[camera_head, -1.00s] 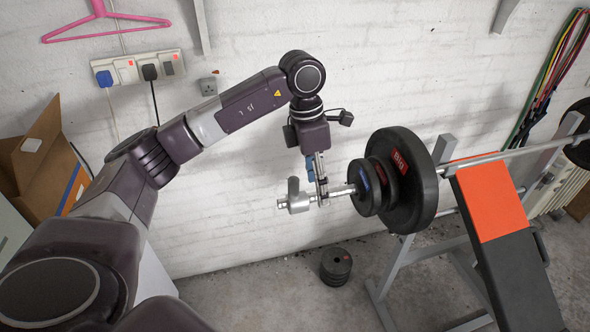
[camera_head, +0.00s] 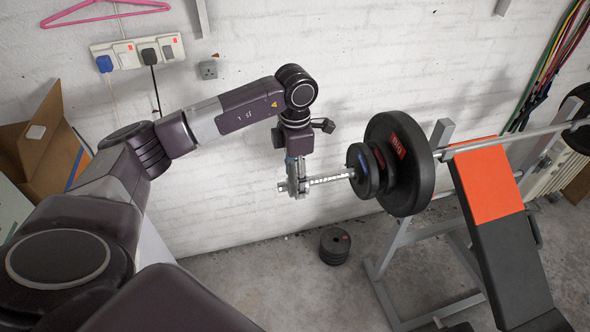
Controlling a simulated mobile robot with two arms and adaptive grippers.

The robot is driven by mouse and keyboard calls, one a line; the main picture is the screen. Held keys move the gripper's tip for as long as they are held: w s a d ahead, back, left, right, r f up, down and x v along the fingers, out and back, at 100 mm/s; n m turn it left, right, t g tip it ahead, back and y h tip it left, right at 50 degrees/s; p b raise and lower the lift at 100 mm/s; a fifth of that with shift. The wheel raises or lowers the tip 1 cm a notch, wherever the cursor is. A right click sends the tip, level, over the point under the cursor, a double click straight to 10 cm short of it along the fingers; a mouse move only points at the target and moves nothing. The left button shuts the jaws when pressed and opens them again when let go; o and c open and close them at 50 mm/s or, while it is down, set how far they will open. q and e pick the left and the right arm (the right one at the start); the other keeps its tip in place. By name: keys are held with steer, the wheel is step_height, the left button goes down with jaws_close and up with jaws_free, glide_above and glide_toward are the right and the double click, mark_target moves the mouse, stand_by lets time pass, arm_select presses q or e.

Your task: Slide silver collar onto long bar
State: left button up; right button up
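The long bar (camera_head: 332,179) lies across the bench rack, and its bare ridged end sticks out to the left of the plates. A silver collar (camera_head: 299,190) shows at the tip of this end, and the fingers partly cover it. My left gripper (camera_head: 296,182) points down right at the collar, its fingers overlapping it and the bar tip. The fingers are too small and overlapped to tell whether they are closed on it. My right gripper is not in view.
Black weight plates (camera_head: 408,185) sit on the bar right of the bare end. A bench with an orange pad (camera_head: 487,188) stands at right. Stacked plates (camera_head: 334,246) lie on the floor below. The white brick wall (camera_head: 240,190) is close behind; a cardboard box (camera_head: 50,150) is at left.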

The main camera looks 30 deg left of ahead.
mark_target(323, 175)
arm_select(q)
steer(key=c, duration=1.4)
steer(key=shift+c, duration=0.2)
steer(key=shift+w+a+r, duration=0.1)
steer(key=shift+r, duration=0.15)
steer(key=shift+w+d+b, duration=0.4)
steer(key=shift+w+d, duration=0.85)
steer(key=shift+w, duration=0.2)
steer(key=shift+w+d+b, duration=0.4)
steer(key=shift+w+d, duration=0.8)
steer(key=shift+w, duration=0.2)
